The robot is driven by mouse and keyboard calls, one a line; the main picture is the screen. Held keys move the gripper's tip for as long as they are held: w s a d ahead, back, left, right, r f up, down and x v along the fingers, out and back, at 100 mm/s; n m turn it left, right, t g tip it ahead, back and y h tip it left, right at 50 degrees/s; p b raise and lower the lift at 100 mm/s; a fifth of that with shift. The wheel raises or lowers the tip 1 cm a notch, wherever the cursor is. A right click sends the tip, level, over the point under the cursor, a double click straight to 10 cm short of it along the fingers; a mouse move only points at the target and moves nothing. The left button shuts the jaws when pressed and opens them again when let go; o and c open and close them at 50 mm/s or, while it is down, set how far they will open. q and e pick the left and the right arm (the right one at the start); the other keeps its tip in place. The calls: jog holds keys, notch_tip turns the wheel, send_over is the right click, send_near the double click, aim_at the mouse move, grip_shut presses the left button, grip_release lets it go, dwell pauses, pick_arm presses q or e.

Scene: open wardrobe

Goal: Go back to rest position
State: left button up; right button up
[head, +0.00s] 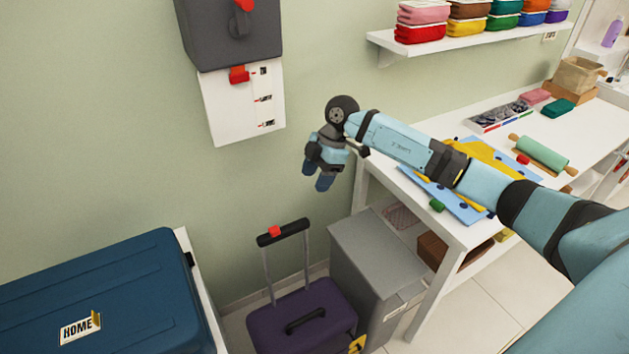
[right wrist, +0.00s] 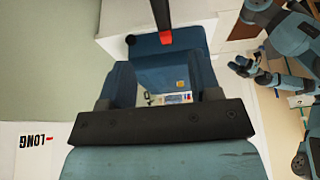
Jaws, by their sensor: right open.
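My right gripper (head: 317,174) hangs from the right arm in the middle of the head view, between the wall and the white table. Its blue fingers point down and are apart, with nothing held. It is above and a little right of the purple suitcase's raised handle (head: 283,233), not touching it. In the right wrist view its fingers (right wrist: 163,78) frame a dark blue surface with a black bar and a red part in front; I cannot tell which object that is. What looks like my left gripper (right wrist: 245,65) shows at the right there, its jaw opening unclear.
The white table (head: 443,222), carrying a rolling pin (head: 540,153) and a tray (head: 498,117), lies beneath my right arm. A grey cabinet (head: 375,258) and purple suitcase (head: 305,318) stand below. A blue case (head: 110,290) lies lower left. A wall-mounted box (head: 243,100) hangs upper left.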

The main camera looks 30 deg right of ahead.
dwell(0.3)
jog(key=s+a+t+y+p, duration=0.1)
jog(key=s+a+t+y, duration=0.2)
jog(key=a, duration=0.4)
jog(key=s+a+n+t+y+p, duration=0.1)
jog(key=s+a+y, duration=0.2)
jog(key=a+y, duration=0.35)
jog(key=s+a+t+y+p, duration=0.1)
jog(key=s+a+t+y, duration=0.1)
jog(key=s+a+y, duration=0.35)
jog(key=s+d+f+m+t+h+p, duration=0.3)
jog(key=s+f+m+t+h, duration=0.1)
jog(key=s+f+m+h, duration=1.1)
jog(key=shift+s+f+t+h+p, duration=0.35)
jog(key=shift+s+f+h, duration=0.3)
jog(key=shift+s, duration=0.2)
jog(key=shift+d, duration=0.1)
